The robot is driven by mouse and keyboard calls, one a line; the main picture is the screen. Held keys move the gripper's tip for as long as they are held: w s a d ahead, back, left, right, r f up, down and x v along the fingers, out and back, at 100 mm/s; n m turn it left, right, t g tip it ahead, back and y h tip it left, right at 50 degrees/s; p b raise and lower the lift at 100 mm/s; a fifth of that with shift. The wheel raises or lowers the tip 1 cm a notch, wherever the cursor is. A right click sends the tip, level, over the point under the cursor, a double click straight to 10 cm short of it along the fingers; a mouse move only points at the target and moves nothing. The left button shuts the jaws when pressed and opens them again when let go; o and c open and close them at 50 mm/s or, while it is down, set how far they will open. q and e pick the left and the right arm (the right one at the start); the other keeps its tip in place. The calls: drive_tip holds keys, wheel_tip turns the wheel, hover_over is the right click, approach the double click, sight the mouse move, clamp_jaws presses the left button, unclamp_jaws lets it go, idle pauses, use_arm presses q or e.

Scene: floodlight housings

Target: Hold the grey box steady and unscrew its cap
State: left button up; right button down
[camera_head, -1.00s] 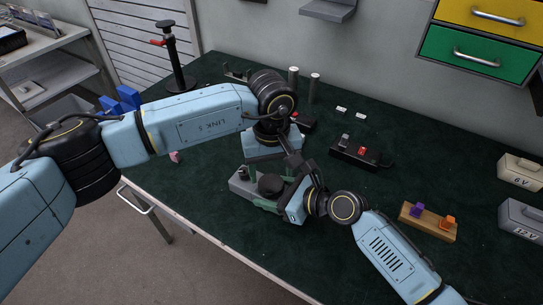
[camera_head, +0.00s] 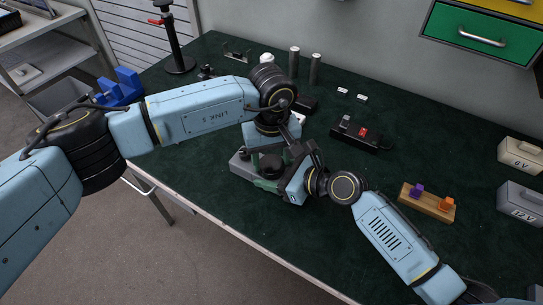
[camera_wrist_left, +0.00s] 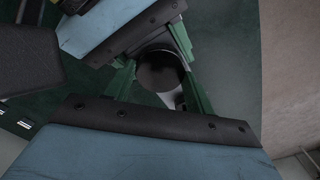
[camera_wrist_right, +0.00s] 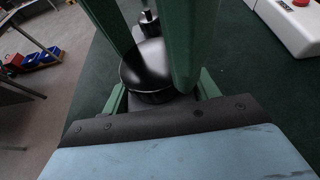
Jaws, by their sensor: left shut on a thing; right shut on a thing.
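The grey box (camera_head: 241,166) lies near the bench's front edge, partly hidden by my grippers. Its round black cap (camera_head: 270,166) sits on top and also shows in the left wrist view (camera_wrist_left: 160,70) and right wrist view (camera_wrist_right: 148,68). My right gripper (camera_head: 272,181) comes from the right and is shut on the box, with green fingers along its sides. My left gripper (camera_head: 271,155) comes from above and is shut on the cap; its exact finger contact is hard to see. A small black knob (camera_wrist_right: 149,22) stands on the box beyond the cap.
A dark switch block (camera_head: 355,133) and a wooden block (camera_head: 428,203) with purple and orange pieces lie to the right. Two upright cylinders (camera_head: 315,68) stand behind.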

use_arm(q)
drive_tip(key=n, duration=0.6)
drive_tip(key=shift+r+n, duration=0.1)
drive_tip(key=shift+n, duration=0.2)
drive_tip(key=n, duration=0.5)
drive_tip(key=shift+w, duration=0.1)
drive_tip(key=n, duration=0.5)
drive_tip(key=shift+n, duration=0.4)
use_arm(e)
drive_tip(key=shift+a, duration=0.1)
use_arm(q)
drive_tip(key=n, duration=0.4)
drive_tip(key=shift+n, duration=0.4)
drive_tip(key=shift+r, duration=0.2)
drive_tip(key=shift+r, duration=0.95)
